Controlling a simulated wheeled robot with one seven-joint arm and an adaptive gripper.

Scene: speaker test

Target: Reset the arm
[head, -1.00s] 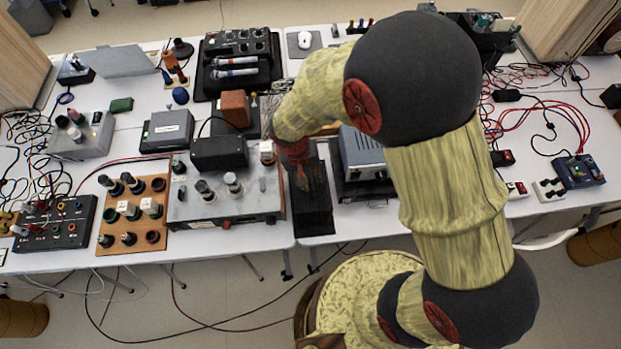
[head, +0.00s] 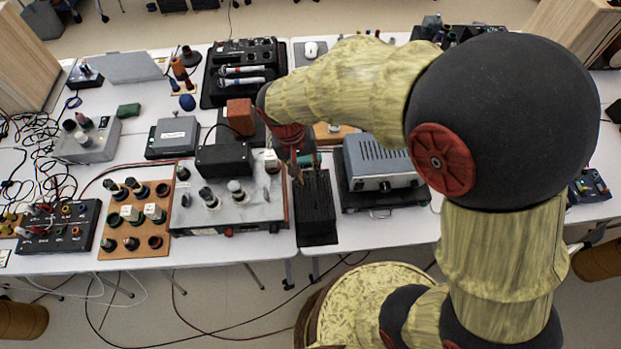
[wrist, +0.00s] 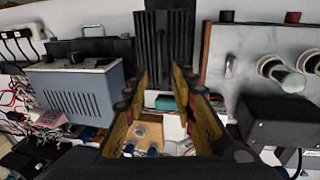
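My gripper (head: 297,178) hangs over the table near the black ribbed box (head: 318,212), by the gap between the grey instrument with knobs (head: 228,210) and the blue-grey metal box (head: 378,162). In the wrist view my gripper (wrist: 160,75) has its two fingers spread apart, with nothing between them. The black ribbed box (wrist: 165,40) lies past the fingertips at the top of that view. I cannot tell exactly how high the fingertips are above it.
The blue-grey box (wrist: 80,95) and the grey instrument (wrist: 265,65) flank the fingers in the wrist view. A black box (head: 222,159) and a brown block (head: 239,116) stand close to the left. My arm hides much of the right side.

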